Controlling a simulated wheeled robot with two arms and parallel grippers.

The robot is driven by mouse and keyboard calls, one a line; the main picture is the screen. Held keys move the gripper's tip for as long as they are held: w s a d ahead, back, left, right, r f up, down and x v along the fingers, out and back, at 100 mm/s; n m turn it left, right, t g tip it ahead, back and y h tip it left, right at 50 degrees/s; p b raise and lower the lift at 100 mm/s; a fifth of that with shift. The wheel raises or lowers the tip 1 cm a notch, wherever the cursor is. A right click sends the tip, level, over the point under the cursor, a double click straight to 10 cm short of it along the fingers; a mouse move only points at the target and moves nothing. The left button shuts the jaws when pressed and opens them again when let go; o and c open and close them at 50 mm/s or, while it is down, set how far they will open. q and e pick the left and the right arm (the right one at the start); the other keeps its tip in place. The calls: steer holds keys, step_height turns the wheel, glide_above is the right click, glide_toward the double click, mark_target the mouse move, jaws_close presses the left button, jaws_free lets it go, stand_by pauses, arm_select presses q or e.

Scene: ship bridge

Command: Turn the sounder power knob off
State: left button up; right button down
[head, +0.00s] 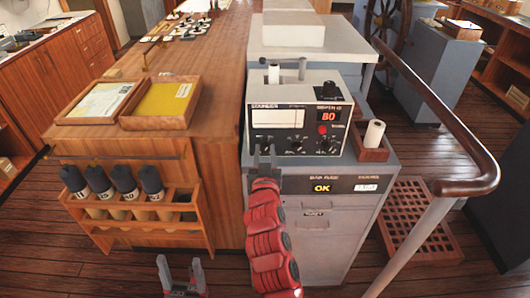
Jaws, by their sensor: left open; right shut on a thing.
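The sounder (318,105) is a pale box with a dark lower panel, a white paper window and a red display reading 80. A row of small dark knobs runs along its lower panel, with a middle knob (296,145) and a right knob (323,147) in plain view. My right gripper (265,152), at the end of a red arm, is shut on the leftmost knob at the sounder's lower left. The fingers mostly hide that knob, so its setting and label cannot be read. My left gripper (180,274) is open and empty, low in front of the wooden cabinet.
The sounder stands on a grey cabinet (325,225) with an "OK" sign. A paper roll (373,134) sits in a wooden box at its right. A handrail (445,135) curves along the right. Two trays (160,103) lie on the wooden top.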

steer(key=shift+n, duration=0.3)
steer(key=shift+n+b, duration=0.3)
steer(key=shift+n, duration=0.7)
steer(key=n, duration=0.2)
steer(key=shift+n, duration=0.3)
steer(key=n, duration=0.3)
steer(key=shift+n, duration=0.3)
steer(key=shift+n+p, duration=0.3)
steer(key=shift+n, duration=1.2)
steer(key=shift+d, duration=0.1)
steer(key=c, duration=0.5)
jaws_free()
